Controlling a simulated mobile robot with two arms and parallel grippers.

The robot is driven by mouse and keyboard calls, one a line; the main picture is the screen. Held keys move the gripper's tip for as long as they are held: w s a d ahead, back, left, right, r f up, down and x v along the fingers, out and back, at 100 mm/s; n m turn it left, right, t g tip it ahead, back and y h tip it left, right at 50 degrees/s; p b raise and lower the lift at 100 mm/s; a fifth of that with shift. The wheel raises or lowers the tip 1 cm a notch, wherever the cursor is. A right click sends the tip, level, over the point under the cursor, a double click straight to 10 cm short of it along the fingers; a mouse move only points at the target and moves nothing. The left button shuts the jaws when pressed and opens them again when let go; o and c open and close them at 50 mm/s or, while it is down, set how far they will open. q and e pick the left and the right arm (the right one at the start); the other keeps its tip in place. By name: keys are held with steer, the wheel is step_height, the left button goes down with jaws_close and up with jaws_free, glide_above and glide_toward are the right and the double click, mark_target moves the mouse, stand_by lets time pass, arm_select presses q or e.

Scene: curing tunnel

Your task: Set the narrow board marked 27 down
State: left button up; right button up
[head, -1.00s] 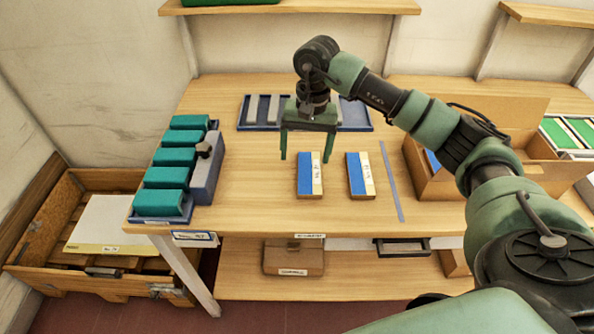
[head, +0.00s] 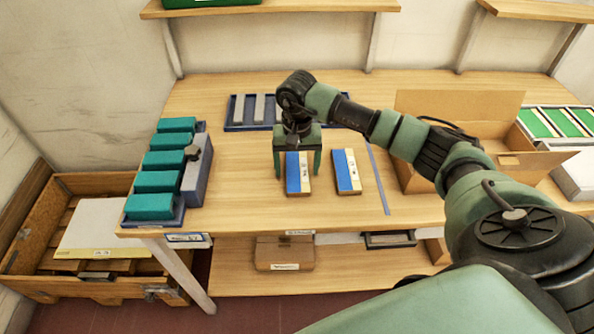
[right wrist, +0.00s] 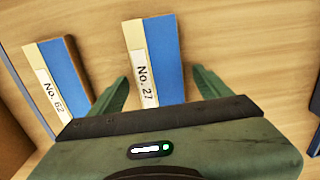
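The narrow board marked 27 (head: 298,174), blue with a pale labelled strip, lies flat on the wooden table. It also shows in the right wrist view (right wrist: 155,62), where its label reads No. 27. My right gripper (head: 297,172) is over its far end, with one finger at each side. In the right wrist view the fingers (right wrist: 162,88) stand apart with a gap to the board on both sides, so the gripper is open and empty. A similar board marked 62 (head: 346,171) lies to the right. My left gripper is out of view.
A rack of teal blocks (head: 196,172) stands at the left edge. A blue tray with grey bars (head: 233,126) lies behind my gripper. A blue strip (head: 378,180) and an open cardboard box (head: 450,120) are to the right. The front table strip is clear.

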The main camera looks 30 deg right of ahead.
steer(key=c, duration=1.4)
steer(key=shift+r, duration=0.1)
steer(key=shift+c, duration=0.2)
